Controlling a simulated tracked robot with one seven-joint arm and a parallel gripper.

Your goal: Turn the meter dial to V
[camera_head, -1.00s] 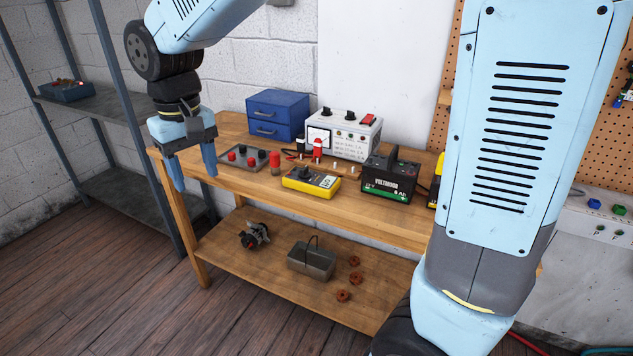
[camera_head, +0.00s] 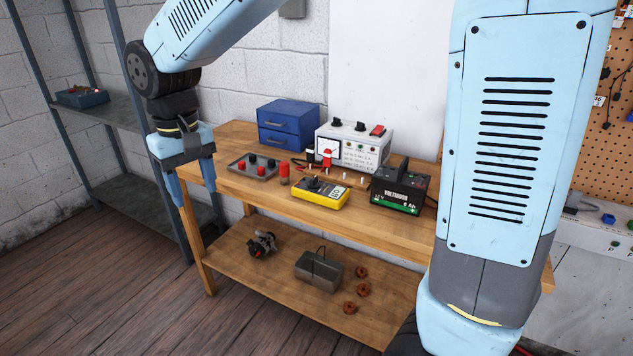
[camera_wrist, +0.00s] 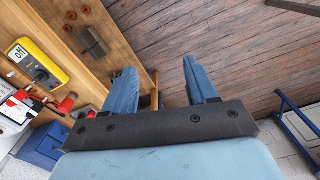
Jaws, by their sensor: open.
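The yellow meter (camera_head: 322,195) lies on the bench top near its front edge, with a dark round dial (camera_head: 313,184) on its face. In the wrist view the meter (camera_wrist: 50,65) is at the far left; its display reads "off" and its dial (camera_wrist: 40,75) is in sight, but I cannot make out the dial's markings. My gripper (camera_head: 198,196) is open and empty, fingers pointing down, by the left end of the bench and well left of the meter. Its two spread fingers also show in the wrist view (camera_wrist: 160,68).
On the bench (camera_head: 236,196) are a grey terminal plate (camera_head: 239,170), a red cylinder (camera_head: 284,177), blue drawers (camera_head: 288,128), a white power unit (camera_head: 370,151) and a black battery (camera_head: 391,187). The lower shelf holds a metal box (camera_head: 325,275). A metal rack (camera_head: 118,205) stands at left.

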